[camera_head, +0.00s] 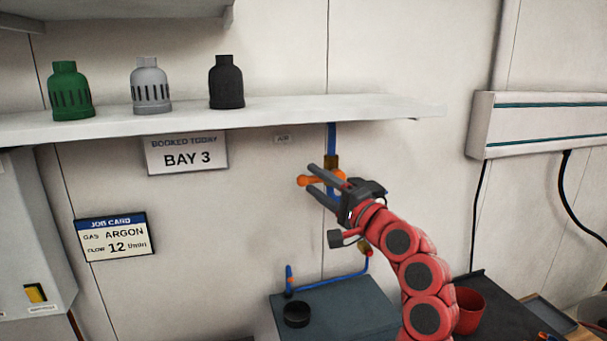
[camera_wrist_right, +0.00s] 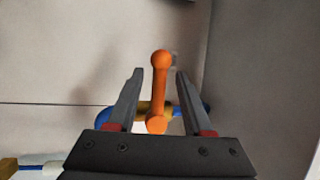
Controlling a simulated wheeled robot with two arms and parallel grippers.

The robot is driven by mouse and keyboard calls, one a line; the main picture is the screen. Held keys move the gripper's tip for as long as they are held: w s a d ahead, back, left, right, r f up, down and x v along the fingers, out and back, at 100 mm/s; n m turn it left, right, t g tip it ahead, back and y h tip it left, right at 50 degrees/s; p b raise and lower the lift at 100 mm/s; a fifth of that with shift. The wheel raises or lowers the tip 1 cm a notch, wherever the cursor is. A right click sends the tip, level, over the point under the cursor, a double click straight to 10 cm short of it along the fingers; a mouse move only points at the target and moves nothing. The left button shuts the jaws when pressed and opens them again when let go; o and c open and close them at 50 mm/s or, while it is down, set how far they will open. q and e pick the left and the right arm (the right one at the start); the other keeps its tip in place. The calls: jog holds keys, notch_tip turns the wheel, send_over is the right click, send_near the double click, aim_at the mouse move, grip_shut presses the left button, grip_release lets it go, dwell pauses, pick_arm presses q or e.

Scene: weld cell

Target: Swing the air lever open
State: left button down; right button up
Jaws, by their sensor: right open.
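The air lever (camera_head: 306,181) is an orange bar with a round knob, on a brass valve (camera_head: 331,162) in a blue pipe (camera_head: 332,137) on the wall. In the head view the lever points left, across the pipe. My right gripper (camera_head: 311,179) is open, its two fingers reaching toward the lever, one above and one below it. In the right wrist view the lever (camera_wrist_right: 160,88) stands between the open fingers (camera_wrist_right: 158,75), with a gap on both sides. The brass valve shows behind it. My left gripper is not in view.
A white shelf (camera_head: 290,112) with green, grey and black caps runs above the lever. A grey box (camera_head: 350,312) with a black ring (camera_head: 297,314) stands below. A red cup (camera_head: 469,310) is at the lower right. The wall left of the lever is clear below the signs.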

jog(key=shift+x, duration=2.35)
jog(key=shift+c, duration=0.3)
grip_shut()
jog(key=shift+f, duration=0.1)
